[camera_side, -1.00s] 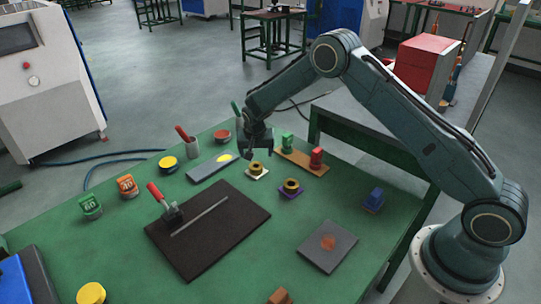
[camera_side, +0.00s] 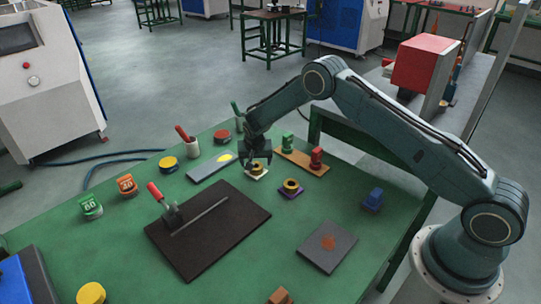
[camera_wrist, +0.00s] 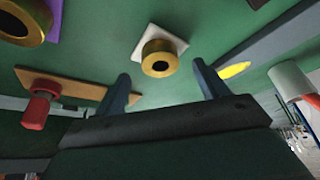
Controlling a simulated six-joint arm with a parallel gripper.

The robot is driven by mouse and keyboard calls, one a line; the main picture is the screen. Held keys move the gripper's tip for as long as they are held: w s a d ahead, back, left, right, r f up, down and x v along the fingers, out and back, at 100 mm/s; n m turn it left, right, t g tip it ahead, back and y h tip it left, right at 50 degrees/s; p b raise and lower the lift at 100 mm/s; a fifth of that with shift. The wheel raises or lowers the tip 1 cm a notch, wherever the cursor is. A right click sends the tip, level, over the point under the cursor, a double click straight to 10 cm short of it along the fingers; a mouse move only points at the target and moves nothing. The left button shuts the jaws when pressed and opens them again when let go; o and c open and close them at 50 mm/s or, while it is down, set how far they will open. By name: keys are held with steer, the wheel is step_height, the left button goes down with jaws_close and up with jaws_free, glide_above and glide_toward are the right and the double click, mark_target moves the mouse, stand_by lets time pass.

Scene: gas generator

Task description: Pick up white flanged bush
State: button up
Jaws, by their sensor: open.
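The white flanged bush (camera_side: 257,172) sits on the green table: a white square flange with a brass-coloured ring on top. In the side view my gripper (camera_side: 256,159) is just above it and partly covers it. In the wrist view the bush (camera_wrist: 160,58) shows whole, with the ring facing the camera. The two fingers of my gripper (camera_wrist: 161,75) stand apart, one on each side of the ring in the picture. Nothing is between them that I hold.
A purple flanged bush (camera_side: 291,189) sits close by on the right. A wooden board (camera_side: 297,159) with green and red pieces lies behind it. A grey plate (camera_side: 211,167) with a yellow spot lies left. A dark plate (camera_side: 212,235) with a clamp lies in front.

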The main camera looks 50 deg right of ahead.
steer(key=shift+x, duration=1.4)
steer(key=shift+r, duration=0.1)
steer(key=c, duration=1.3)
